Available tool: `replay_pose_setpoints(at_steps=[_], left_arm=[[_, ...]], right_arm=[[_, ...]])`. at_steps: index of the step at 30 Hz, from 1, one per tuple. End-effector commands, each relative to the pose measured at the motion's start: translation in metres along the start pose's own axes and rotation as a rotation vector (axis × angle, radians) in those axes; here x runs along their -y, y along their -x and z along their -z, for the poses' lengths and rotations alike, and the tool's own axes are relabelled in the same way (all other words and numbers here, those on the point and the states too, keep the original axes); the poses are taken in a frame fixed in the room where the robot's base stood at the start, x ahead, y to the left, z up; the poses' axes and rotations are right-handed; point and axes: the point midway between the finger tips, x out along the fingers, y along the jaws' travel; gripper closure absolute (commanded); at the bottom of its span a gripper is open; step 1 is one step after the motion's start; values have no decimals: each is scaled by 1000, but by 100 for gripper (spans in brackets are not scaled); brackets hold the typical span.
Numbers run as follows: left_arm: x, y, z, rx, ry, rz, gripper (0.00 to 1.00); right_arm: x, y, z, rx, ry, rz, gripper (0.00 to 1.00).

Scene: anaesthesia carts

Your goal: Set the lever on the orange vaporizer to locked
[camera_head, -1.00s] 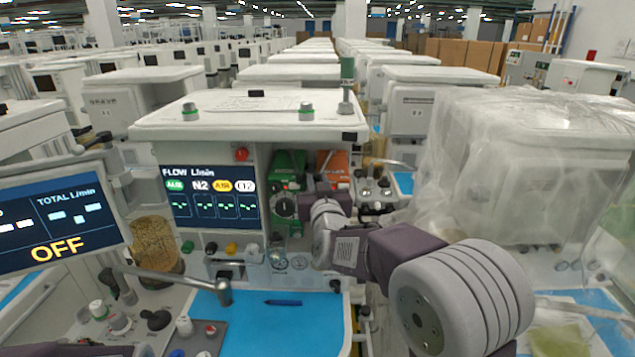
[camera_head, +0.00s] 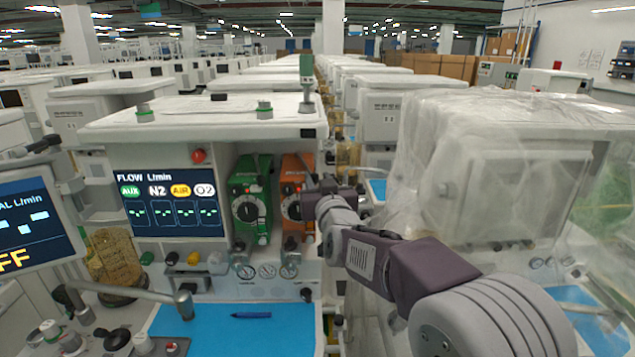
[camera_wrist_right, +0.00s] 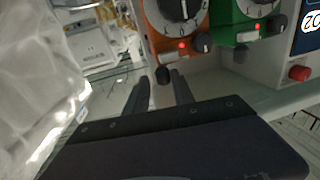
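The orange vaporizer (camera_head: 292,172) stands in the cart's bay, right of the green vaporizer. It has a black dial, and the wrist view (camera_wrist_right: 151,35) also shows a lit red light and dark knobs. One dark knob (camera_wrist_right: 162,75) sticks out near the finger tips; I cannot tell for sure which part is the lever or its setting. My right gripper (camera_head: 317,190) is at the orange vaporizer's right side, partly covering its edge. In the wrist view its two dark fingers (camera_wrist_right: 158,92) are apart, with a gap and nothing clearly held. My left gripper is not in view.
The green vaporizer (camera_head: 249,200) sits close to the left of the orange one. The flow screen (camera_head: 172,203) is further left. A plastic-wrapped cart (camera_head: 480,170) stands close on the right. A blue work surface (camera_head: 265,325) with a pen lies below.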

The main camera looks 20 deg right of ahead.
Motion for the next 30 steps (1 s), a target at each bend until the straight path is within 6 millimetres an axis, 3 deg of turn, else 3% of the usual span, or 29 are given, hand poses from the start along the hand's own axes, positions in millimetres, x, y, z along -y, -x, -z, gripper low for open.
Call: replay_pose_setpoints(at_steps=[13,24,30], left_arm=[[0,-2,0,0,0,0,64],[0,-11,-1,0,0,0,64],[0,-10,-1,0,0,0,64]], right_arm=[[1,6,0,-2,-1,1,71],[2,74,0,-3,-1,3,71],[2,91,0,0,1,1,71]])
